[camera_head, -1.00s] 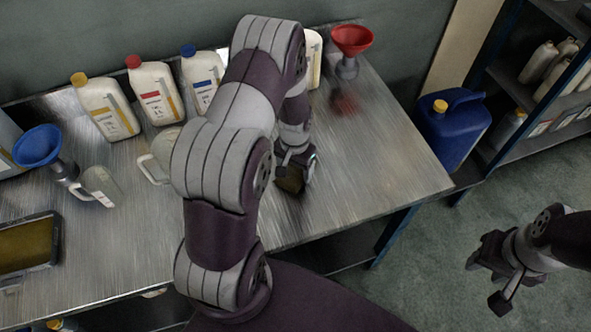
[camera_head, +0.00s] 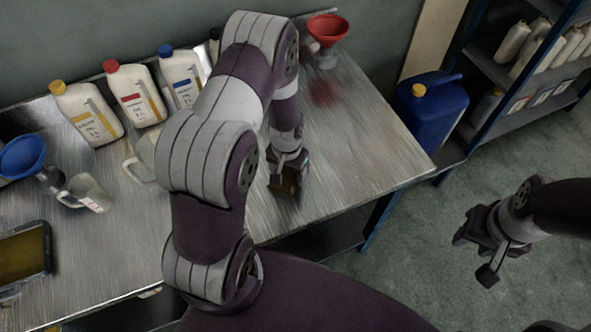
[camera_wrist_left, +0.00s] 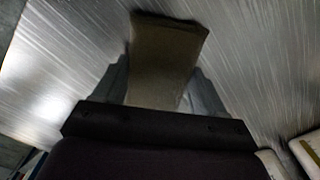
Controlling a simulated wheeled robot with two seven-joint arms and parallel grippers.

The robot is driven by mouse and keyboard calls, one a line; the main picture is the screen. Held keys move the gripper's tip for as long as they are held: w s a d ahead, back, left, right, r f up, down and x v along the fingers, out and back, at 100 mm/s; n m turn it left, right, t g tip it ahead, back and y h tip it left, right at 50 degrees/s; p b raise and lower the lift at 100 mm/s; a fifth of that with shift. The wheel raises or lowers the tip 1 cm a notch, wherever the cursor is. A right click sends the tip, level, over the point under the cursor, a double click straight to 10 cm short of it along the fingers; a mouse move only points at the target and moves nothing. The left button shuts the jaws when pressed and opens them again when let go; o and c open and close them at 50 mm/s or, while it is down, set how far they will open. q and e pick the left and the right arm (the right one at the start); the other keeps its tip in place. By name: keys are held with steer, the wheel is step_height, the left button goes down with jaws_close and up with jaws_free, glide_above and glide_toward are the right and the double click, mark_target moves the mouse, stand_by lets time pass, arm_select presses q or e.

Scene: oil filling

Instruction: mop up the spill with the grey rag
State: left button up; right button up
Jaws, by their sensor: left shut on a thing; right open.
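My left gripper (camera_head: 288,166) is low over the metal table, near its front edge. It is shut on the grey rag (camera_head: 285,186), which looks dark brownish here and hangs at the tabletop. In the left wrist view the rag (camera_wrist_left: 165,58) stands out between the fingers over bare, brushed metal. I cannot tell whether the rag touches the metal. I cannot make out the spill in either view; my left arm covers part of the table. My right gripper (camera_head: 484,246) is open and empty, off the table's right side above the floor.
White bottles with yellow (camera_head: 87,112), red (camera_head: 134,92) and blue (camera_head: 184,76) caps line the table's back. A red funnel (camera_head: 328,28) stands at the far corner, a blue funnel (camera_head: 21,157) at left. A blue canister (camera_head: 431,112) stands beyond the right edge. The table's right part is clear.

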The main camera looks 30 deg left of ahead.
arm_select(q)
steer(key=shift+r, duration=0.15)
step_height(320, 180, up, 7)
steer(key=p, duration=0.6)
steer(key=shift+p, duration=0.3)
steer(key=shift+w+d+r, duration=0.1)
steer(key=shift+w+d, duration=0.05)
steer(key=shift+w, duration=0.05)
steer(key=w+d+r, duration=0.4)
steer(key=w+r, duration=0.1)
steer(key=w, duration=0.1)
steer(key=shift+d, duration=0.25)
